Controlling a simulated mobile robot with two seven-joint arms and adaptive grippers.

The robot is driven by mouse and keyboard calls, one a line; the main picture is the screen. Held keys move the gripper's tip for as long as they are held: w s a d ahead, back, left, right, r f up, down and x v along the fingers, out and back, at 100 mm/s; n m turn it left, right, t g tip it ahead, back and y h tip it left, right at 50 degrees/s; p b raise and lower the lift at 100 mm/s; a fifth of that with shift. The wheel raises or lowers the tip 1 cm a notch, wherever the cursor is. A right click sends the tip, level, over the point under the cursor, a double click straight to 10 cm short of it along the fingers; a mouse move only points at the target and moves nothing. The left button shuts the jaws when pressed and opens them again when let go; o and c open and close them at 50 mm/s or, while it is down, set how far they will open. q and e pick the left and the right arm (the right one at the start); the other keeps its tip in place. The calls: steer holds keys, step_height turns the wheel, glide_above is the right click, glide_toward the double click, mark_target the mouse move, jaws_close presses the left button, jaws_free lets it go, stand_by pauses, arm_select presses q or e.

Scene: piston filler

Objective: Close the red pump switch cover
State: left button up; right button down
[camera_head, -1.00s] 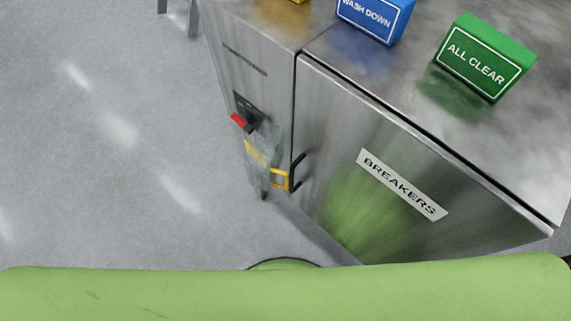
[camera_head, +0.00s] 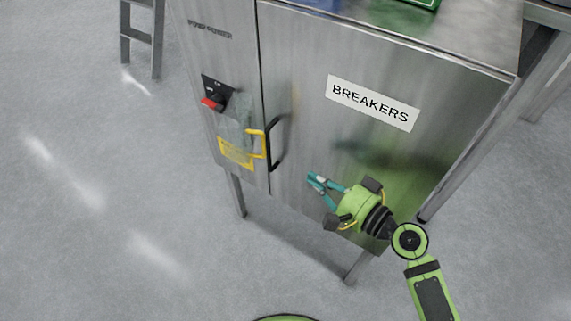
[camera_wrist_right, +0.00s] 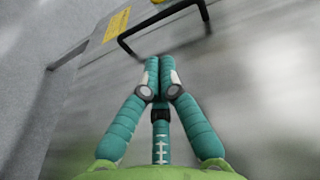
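The red pump switch (camera_head: 210,103) sits on a black plate on the left, narrow front of the steel cabinet. A clear cover (camera_head: 235,133) with a yellow handle (camera_head: 256,143) hangs open below and right of the switch, leaving the red knob uncovered. My right gripper (camera_head: 316,182) is in front of the breakers door, right of and below the cover, apart from it. In the right wrist view its teal fingers (camera_wrist_right: 160,62) are together with nothing between them, pointing toward the black door handle (camera_wrist_right: 128,42). My left gripper is not in view.
The black door handle (camera_head: 273,145) stands out just right of the yellow cover handle. A yellow label (camera_head: 236,154) is below the cover. The breakers door (camera_head: 310,130) fills the right front. Floor left of the cabinet (camera_head: 90,200) is clear, with a metal stand (camera_head: 140,40) behind.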

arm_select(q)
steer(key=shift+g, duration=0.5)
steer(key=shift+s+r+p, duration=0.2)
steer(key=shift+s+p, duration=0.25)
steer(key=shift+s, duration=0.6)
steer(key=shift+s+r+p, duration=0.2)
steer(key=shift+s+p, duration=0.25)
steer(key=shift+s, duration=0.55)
arm_select(e)
steer(key=w+a+r+y, duration=0.1)
steer(key=w+a+r, duration=0.2)
steer(key=w+a, duration=0.3)
steer(key=shift+w+a+r, duration=0.25)
steer(key=shift+a, duration=0.6)
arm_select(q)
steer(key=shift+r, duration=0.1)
arm_select(e)
steer(key=shift+t, duration=0.3)
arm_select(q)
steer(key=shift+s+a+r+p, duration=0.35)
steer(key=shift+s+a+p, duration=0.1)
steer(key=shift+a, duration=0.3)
arm_select(e)
steer(key=shift+s+a+m+t+h, duration=0.4)
steer(key=shift+s+a+m+h, duration=0.1)
steer(key=shift+a+m, duration=0.2)
